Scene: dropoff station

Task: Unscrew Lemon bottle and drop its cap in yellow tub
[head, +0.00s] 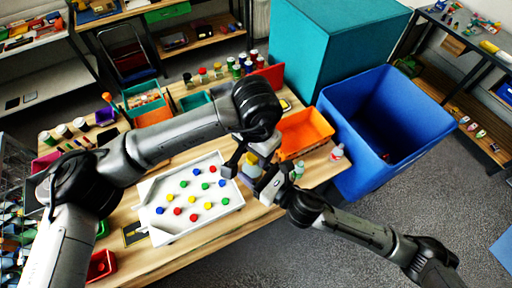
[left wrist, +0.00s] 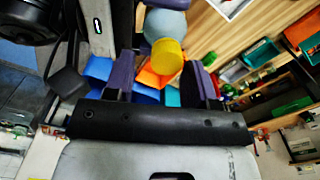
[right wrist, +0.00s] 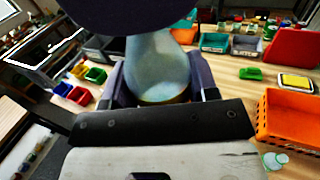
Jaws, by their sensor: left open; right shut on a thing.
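The Lemon bottle, a pale bluish bottle (right wrist: 162,68), stands between the fingers of my right gripper (right wrist: 162,88), which is shut on it. Its yellow cap (left wrist: 168,57) is on the bottle; the cap also shows in the head view (head: 252,159). My left gripper (left wrist: 162,82) is open, its two fingers on either side of the cap with a visible gap. The two grippers meet over the table's right part in the head view. Small yellow, red and green shapes show at left in the right wrist view; I cannot tell whether a yellow one (right wrist: 62,89) is the yellow tub.
A white board with coloured pegs (head: 158,225) lies left of the grippers. A large blue bin (head: 420,115) stands past the table edge. Several bottles line the back.

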